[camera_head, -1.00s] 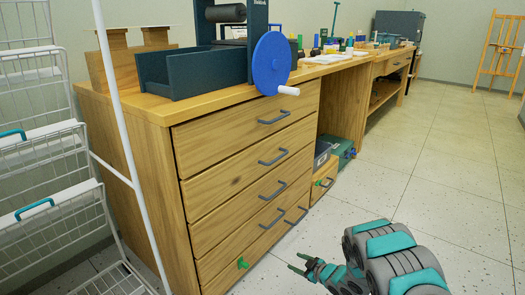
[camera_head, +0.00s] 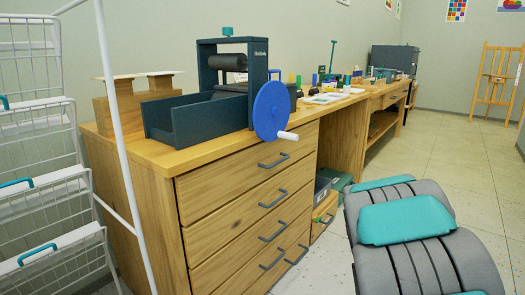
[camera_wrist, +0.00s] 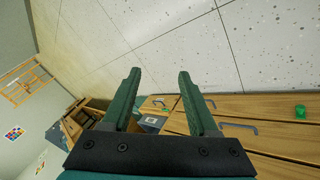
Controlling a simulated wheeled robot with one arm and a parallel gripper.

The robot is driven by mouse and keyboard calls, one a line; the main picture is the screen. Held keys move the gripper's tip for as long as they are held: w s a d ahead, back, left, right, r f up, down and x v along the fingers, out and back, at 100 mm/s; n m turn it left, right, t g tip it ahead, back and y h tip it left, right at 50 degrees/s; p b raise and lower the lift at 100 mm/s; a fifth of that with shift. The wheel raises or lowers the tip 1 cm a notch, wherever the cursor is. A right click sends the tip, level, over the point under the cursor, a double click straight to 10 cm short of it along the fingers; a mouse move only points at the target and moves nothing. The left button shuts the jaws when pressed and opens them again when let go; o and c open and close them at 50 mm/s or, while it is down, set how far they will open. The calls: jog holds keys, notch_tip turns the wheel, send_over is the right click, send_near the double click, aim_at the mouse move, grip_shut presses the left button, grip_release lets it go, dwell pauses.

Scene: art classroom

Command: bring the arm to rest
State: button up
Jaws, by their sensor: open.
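My gripper (camera_wrist: 157,90) shows in the wrist view with its two green fingers spread apart and nothing between them. Floor tiles and wooden drawer fronts lie beyond the fingertips. In the head view my arm's grey and teal links fill the lower right, and the gripper itself is out of that picture. The arm is to the right of the drawer cabinet (camera_head: 228,185), with a gap of floor showing between them.
A press with a blue wheel (camera_head: 271,110) stands on the cabinet. A white wire rack (camera_head: 45,185) stands at the left. An easel (camera_head: 494,85) stands at the far right. Tiled floor (camera_head: 455,150) is clear beyond my arm.

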jog(key=s+a+r+m+g+y+p, duration=0.1)
jog(key=s+a+r, duration=0.3)
jog(key=s, duration=0.8)
jog(key=s+a+r+m+g+y+p, duration=0.1)
jog(key=s+a+r+g, duration=0.3)
jog(key=s+a, duration=0.5)
jog(key=s+a+r+m+g+y+p, duration=0.1)
jog(key=s+a+r, duration=0.3)
jog(key=s, duration=1.3)
jog(key=shift+s+a+r+g+y+p, duration=0.25)
jog(key=shift+a+g+y+p, duration=0.35)
jog(key=shift+a+y, duration=0.45)
jog(key=shift+a, duration=0.1)
